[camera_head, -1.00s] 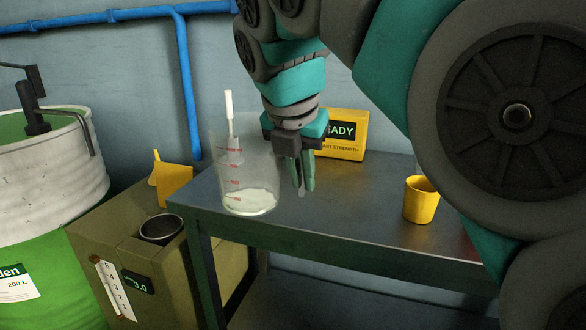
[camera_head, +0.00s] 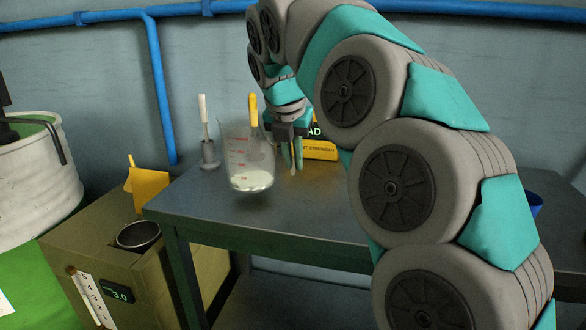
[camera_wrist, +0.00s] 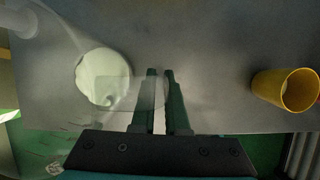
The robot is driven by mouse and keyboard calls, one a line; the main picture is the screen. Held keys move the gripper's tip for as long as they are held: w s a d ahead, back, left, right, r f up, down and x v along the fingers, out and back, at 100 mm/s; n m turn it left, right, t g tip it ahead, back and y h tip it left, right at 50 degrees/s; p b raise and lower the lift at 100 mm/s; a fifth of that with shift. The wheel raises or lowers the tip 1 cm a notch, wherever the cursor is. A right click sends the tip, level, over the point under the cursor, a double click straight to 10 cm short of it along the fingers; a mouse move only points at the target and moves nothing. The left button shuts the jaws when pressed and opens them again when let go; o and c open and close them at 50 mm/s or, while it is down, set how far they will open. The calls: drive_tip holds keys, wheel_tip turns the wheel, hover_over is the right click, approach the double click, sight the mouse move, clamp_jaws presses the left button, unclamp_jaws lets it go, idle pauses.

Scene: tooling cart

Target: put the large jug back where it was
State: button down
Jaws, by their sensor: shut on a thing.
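The large jug (camera_head: 235,165) is clear, with red marks and pale liquid at the bottom. It is roughly upright over the left part of the metal table (camera_head: 215,222), with a dark shadow under it; it looks slightly raised. My gripper (camera_head: 293,168) is at its right side, shut on its clear handle. In the wrist view the jug's pale liquid (camera_wrist: 102,77) shows left of my gripper (camera_wrist: 160,72), and a clear strip runs between the fingers.
A white-handled tool (camera_head: 204,118) stands in a grey holder behind the jug's left. A yellow upright piece (camera_head: 253,108) shows at the jug's rim. A yellow box (camera_head: 320,150) is behind my gripper. A yellow cup (camera_wrist: 270,85) stands right. A blue container (camera_head: 533,205) is far right.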

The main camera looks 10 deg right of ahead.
drive_tip(key=shift+f, duration=1.25)
drive_tip(key=c, duration=0.9)
unclamp_jaws()
drive_tip(key=shift+f, duration=0.1)
drive_tip(key=shift+v, duration=6.1)
drive_tip(key=shift+w, duration=0.1)
